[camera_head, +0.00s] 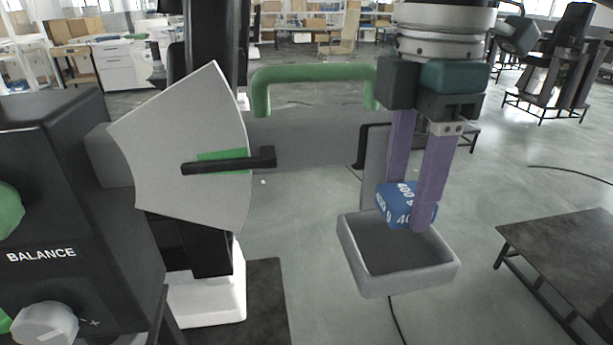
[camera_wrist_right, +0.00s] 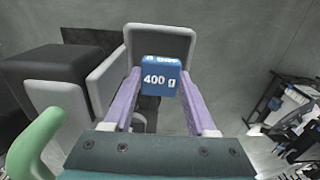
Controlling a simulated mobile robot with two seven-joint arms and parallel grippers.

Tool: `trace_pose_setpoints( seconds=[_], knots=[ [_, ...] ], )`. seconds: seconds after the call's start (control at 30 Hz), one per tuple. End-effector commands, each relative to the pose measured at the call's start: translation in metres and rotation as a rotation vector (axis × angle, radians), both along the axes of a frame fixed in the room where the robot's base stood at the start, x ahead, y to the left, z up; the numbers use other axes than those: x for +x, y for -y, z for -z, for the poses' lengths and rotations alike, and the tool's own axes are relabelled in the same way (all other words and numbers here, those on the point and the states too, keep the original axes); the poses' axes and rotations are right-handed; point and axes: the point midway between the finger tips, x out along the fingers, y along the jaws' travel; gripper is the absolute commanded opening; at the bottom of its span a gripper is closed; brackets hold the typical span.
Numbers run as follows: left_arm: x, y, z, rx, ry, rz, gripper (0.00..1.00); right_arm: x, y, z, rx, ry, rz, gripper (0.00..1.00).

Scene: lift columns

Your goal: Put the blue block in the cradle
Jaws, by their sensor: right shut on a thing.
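The blue block (camera_head: 395,203) carries white lettering, with "400 g" readable in the right wrist view (camera_wrist_right: 160,78). My right gripper (camera_head: 412,210) has its two purple fingers shut on the block from either side, pointing down. The cradle (camera_head: 372,284) is a grey square open tray hanging at the end of the balance's beam. The block is held over the back part of the tray, around rim height; I cannot tell whether it touches the tray. The cradle's rim also shows behind the block in the right wrist view (camera_wrist_right: 187,36). My left gripper is not in view.
A black balance housing (camera_head: 75,200) with a "BALANCE" label and a knob (camera_head: 45,325) stands at left. A grey dial plate (camera_head: 180,140) with a black pointer (camera_head: 230,161) is beside it. A green handle (camera_head: 313,73) rises above the beam. A dark low table (camera_head: 570,255) is at right.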

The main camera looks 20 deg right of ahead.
Motion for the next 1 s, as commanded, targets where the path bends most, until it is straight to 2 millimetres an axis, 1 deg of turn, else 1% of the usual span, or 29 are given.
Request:
trace_pose_setpoints(
  seconds=[0.03, 0.17, 0.3, 0.43, 0.83, 0.87, 0.93, 0.97, 1.0],
  knots=[
    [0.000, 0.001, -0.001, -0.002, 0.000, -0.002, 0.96, 0.000, 0.000, 0.005, 0.001, -0.001, 0.001, 0.00],
    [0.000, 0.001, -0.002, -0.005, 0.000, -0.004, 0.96, 0.001, 0.000, 0.015, 0.001, 0.000, 0.002, 0.00],
    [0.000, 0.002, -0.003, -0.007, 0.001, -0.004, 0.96, 0.000, 0.000, 0.036, 0.001, -0.003, 0.002, 0.00],
    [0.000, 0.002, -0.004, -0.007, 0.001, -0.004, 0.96, 0.000, 0.000, 0.052, 0.000, -0.001, 0.002, 0.00],
    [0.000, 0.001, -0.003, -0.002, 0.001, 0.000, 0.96, 0.001, 0.000, 0.057, 0.001, 0.001, 0.001, 0.00],
    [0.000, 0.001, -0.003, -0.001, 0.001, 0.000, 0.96, 0.000, 0.000, 0.058, 0.000, 0.000, 0.001, 0.59],
    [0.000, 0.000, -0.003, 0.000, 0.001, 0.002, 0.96, 0.000, 0.000, 0.058, 0.000, 0.001, 0.001, 0.67],
    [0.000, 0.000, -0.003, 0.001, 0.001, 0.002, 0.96, 0.000, 0.000, 0.058, 0.000, 0.001, 0.001, 0.69],
    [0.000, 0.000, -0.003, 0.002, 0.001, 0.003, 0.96, 0.000, 0.000, 0.058, 0.000, 0.001, 0.001, 0.69]
  ],
)
